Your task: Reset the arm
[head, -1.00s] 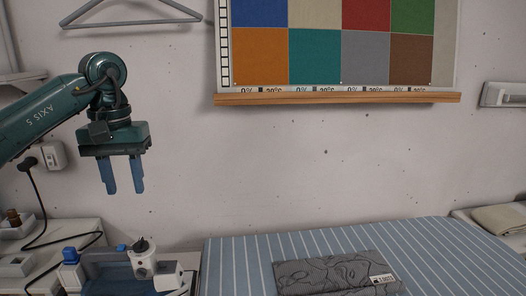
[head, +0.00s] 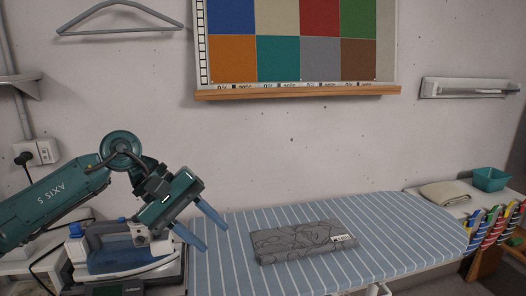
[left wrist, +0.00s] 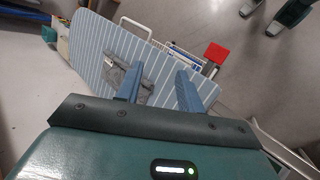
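My left arm comes in from the left in the head view. Its gripper (head: 208,228) has two blue fingers that stand apart with nothing between them. It is tilted down to the right, in front of the left end of the striped ironing board (head: 400,213) in the picture. In the left wrist view the open fingers (left wrist: 158,92) overlap the striped board (left wrist: 95,45). A folded grey patterned cloth (head: 300,241) lies flat on the board, apart from the gripper. My right gripper is not seen in the head view.
A steam iron unit (head: 120,262) stands at the left, close under my left arm. A beige folded cloth (head: 445,194) and a teal bin (head: 490,179) are at the right. A wooden ledge (head: 300,91) with a colour chart is on the wall. A red square (left wrist: 216,53) shows beyond the board.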

